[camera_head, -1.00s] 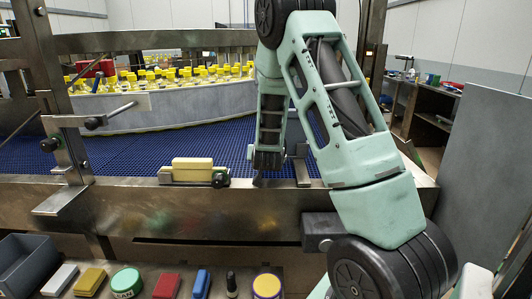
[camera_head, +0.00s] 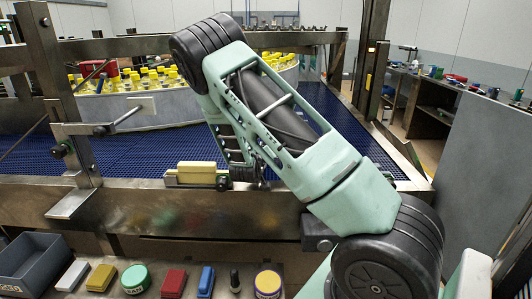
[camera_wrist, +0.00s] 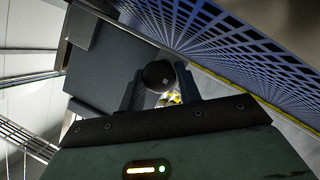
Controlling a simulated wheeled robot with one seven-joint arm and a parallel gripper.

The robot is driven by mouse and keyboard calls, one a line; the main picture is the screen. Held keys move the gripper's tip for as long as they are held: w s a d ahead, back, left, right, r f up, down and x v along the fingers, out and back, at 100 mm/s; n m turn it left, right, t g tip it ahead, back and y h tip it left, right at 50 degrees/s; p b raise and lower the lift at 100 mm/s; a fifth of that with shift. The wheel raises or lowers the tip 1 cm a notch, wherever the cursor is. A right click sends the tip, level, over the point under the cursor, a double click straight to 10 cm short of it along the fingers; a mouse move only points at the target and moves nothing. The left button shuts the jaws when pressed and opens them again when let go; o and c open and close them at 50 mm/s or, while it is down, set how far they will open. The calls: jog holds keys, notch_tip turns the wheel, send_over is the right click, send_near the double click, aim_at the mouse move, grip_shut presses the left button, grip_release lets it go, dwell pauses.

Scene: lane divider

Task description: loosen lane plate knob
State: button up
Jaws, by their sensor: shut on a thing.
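A round black knob (camera_wrist: 158,74) sits between the two dark fingers of my gripper (camera_wrist: 160,90) in the wrist view, and the fingers are shut on it. In the head view this knob (camera_head: 222,183) is at the right end of a metal plate (camera_head: 188,184) carrying a yellow block (camera_head: 197,169), on the conveyor's front rail. My gripper (camera_head: 230,181) is at the knob from the right, partly hidden by my arm. The fingers' contact with the knob is too small to make out in the head view.
A blue mesh belt (camera_head: 130,160) lies behind the rail (camera_head: 150,213). Yellow-capped bottles (camera_head: 150,80) stand behind a curved guide. A bracket with black knobs (camera_head: 75,150) stands at left. Several small items and a grey bin (camera_head: 35,265) lie in front, below the rail.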

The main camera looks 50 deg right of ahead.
jog(key=shift+r+n, duration=0.1)
jog(key=shift+n, duration=0.2)
dwell(0.4)
jog(key=o, duration=1)
jog(key=shift+c, duration=0.2)
jog(key=shift+a, duration=0.1)
jog(key=b+v, duration=0.1)
jog(key=v, duration=1.6)
jog(key=shift+b, duration=0.3)
jog(key=shift+w+a, duration=0.1)
